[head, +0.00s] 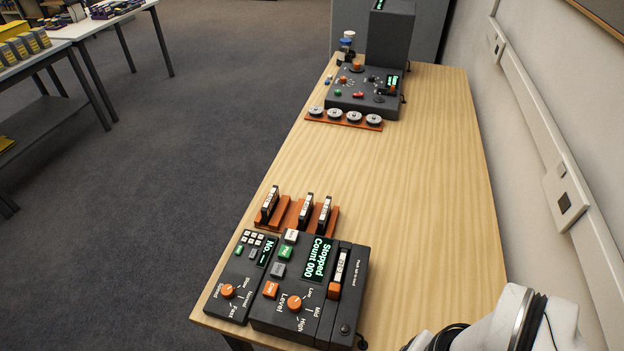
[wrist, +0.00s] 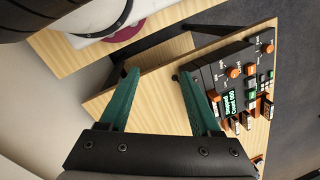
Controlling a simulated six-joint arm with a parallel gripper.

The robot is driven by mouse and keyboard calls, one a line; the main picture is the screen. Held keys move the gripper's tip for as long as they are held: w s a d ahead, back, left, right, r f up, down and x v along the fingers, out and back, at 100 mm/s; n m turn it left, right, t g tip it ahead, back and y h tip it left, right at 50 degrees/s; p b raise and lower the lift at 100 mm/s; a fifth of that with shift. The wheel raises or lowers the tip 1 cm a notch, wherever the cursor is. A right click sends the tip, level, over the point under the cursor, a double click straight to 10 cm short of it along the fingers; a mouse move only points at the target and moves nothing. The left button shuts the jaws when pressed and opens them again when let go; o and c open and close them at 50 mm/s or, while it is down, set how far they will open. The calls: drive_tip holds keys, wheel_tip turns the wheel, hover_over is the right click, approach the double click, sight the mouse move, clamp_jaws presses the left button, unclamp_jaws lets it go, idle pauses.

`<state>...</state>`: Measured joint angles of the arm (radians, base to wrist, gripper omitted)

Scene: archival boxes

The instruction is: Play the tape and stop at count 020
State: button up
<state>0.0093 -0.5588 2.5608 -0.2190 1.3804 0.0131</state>
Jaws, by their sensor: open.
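The tape player (head: 262,311) is a dark box at the near end of the wooden table. Its green display (head: 318,257) reads "Stopped" and "Count 000". White, green (head: 285,252), grey and orange (head: 270,289) buttons run along its left side, beside an orange Level knob (head: 295,303). A labelled tape (head: 341,266) shows in the slot at its right. The player also shows in the wrist view (wrist: 212,75). There my gripper (wrist: 158,77) has its teal fingers apart and empty, with the player to the right. The gripper is outside the head view.
A keypad unit (head: 226,309) with a speed knob adjoins the player's left. An orange rack (head: 283,215) with three upright tapes stands behind. Another dark device (head: 365,105) and a rack of round reels (head: 316,118) stand far back. The table's middle (head: 400,180) is clear.

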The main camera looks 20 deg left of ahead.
clamp_jaws()
idle(1.5)
drive_tip(key=w+a+n+t+h, duration=0.1)
drive_tip(key=w+a+n+h, duration=0.15)
drive_tip(key=w+n, duration=0.5)
drive_tip(key=w+a+n+t+h, duration=0.1)
drive_tip(key=w+n+h, duration=0.2)
drive_tip(key=w+n, duration=0.4)
drive_tip(key=w+a+f+n+t, duration=0.1)
drive_tip(key=w+a+n+t, duration=0.2)
drive_tip(key=a+n, duration=0.3)
drive_tip(key=w+a+f+n+t, duration=0.2)
drive_tip(key=w+a+n, duration=0.4)
drive_tip(key=a, duration=0.9)
drive_tip(key=shift+w+a+n+t, duration=0.15)
drive_tip(key=shift+a+n+t, duration=0.25)
drive_tip(key=shift+n+t, duration=0.35)
